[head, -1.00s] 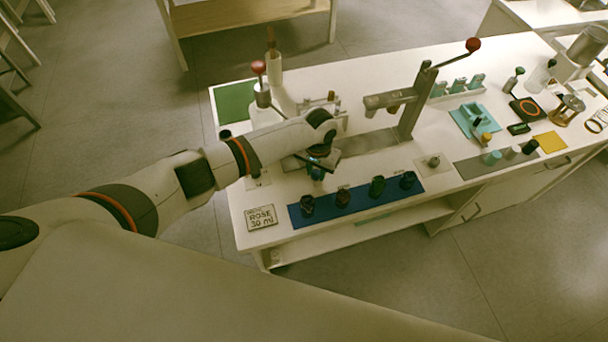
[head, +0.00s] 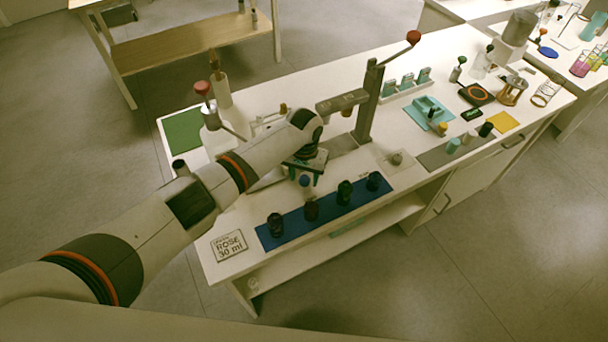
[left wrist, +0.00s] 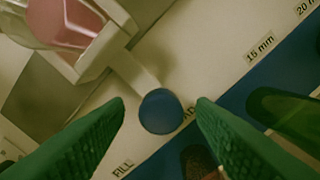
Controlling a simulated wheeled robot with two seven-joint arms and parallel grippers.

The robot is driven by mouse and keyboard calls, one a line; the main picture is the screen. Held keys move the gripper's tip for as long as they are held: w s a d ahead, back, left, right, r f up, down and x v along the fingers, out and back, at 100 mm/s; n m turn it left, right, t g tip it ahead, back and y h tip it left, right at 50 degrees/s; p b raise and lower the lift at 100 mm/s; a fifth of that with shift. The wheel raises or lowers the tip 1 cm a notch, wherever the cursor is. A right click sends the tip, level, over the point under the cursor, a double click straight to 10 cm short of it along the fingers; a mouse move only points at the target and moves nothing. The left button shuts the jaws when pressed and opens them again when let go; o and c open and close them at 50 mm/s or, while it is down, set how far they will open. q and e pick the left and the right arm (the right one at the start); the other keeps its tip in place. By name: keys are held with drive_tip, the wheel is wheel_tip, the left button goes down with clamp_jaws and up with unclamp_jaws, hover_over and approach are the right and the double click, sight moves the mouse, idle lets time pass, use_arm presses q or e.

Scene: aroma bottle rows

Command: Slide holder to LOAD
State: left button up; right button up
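In the left wrist view a round blue knob (left wrist: 160,111) sits at the end of a pale arm. The arm leads to a pale holder (left wrist: 95,52) carrying a clear container (left wrist: 62,22) with pink contents. My left gripper (left wrist: 160,103) is open, with its green fingers on either side of the knob; I cannot tell whether they touch it. The label FILL (left wrist: 123,166) is below left; a label ending in "AD" (left wrist: 189,115) is partly hidden by the knob and finger. In the head view my left gripper (head: 305,176) points down over the bench. My right gripper is not visible.
A blue strip (head: 325,217) with several dark bottles lies along the front edge, beside a "ROSE 30 ml" card (head: 229,245). A lever press (head: 368,100) with a red knob stands behind. A green mat (head: 184,131) lies at the back left.

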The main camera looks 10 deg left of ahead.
use_arm(q)
wheel_tip(320, 180, up, 12)
drive_tip(key=shift+b, duration=0.3)
idle(0.7)
